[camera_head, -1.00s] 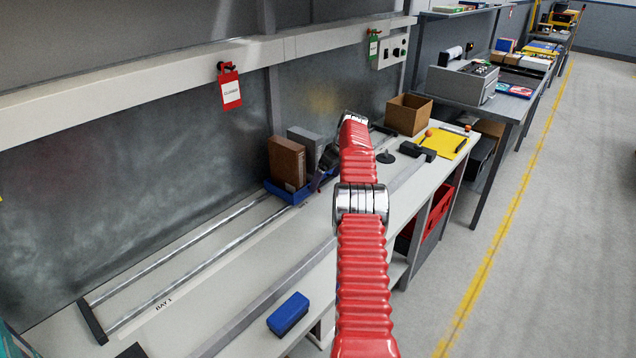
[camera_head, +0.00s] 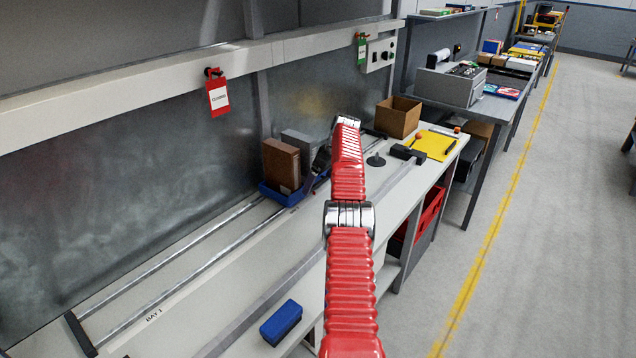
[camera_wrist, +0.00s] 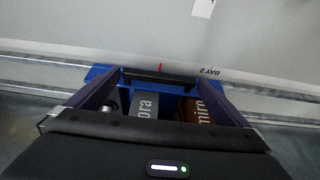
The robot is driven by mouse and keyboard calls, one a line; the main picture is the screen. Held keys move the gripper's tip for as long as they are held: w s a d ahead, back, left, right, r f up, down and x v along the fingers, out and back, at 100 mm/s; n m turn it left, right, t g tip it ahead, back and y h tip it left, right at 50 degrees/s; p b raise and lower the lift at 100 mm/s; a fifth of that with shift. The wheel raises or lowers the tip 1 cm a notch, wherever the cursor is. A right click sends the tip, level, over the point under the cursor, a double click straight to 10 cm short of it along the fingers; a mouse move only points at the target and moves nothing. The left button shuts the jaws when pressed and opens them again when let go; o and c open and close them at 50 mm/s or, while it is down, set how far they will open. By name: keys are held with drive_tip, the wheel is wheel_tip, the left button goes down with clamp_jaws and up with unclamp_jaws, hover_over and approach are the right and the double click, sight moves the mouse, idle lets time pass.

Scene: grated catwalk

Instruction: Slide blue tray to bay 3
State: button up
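The blue tray (camera_head: 283,197) sits on two parallel rails along the wall. It carries a brown box (camera_head: 281,165) and a grey box (camera_head: 299,148). In the wrist view the tray (camera_wrist: 97,74) lies below my gripper (camera_wrist: 161,76). My fingers stand wide apart, one at each end of a dark bar (camera_wrist: 160,77) with a red mark on the tray's edge. I cannot tell whether they press on it. A BAY 2 label (camera_wrist: 210,71) lies just right of the tray.
A BAY 1 label (camera_head: 154,313) lies by the rails' near end. A blue block (camera_head: 281,322) sits near the bench's front edge. Right of the arm are a black round-based stand (camera_head: 376,161), a cardboard box (camera_head: 397,117) and a yellow sheet (camera_head: 434,146). The near rails are clear.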

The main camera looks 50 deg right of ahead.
drive_tip(key=shift+s, duration=0.1)
drive_tip(key=shift+s+d+r, duration=0.1)
drive_tip(key=shift+r, duration=0.15)
drive_tip(key=v, duration=1.3)
drive_tip(key=shift+r, duration=0.1)
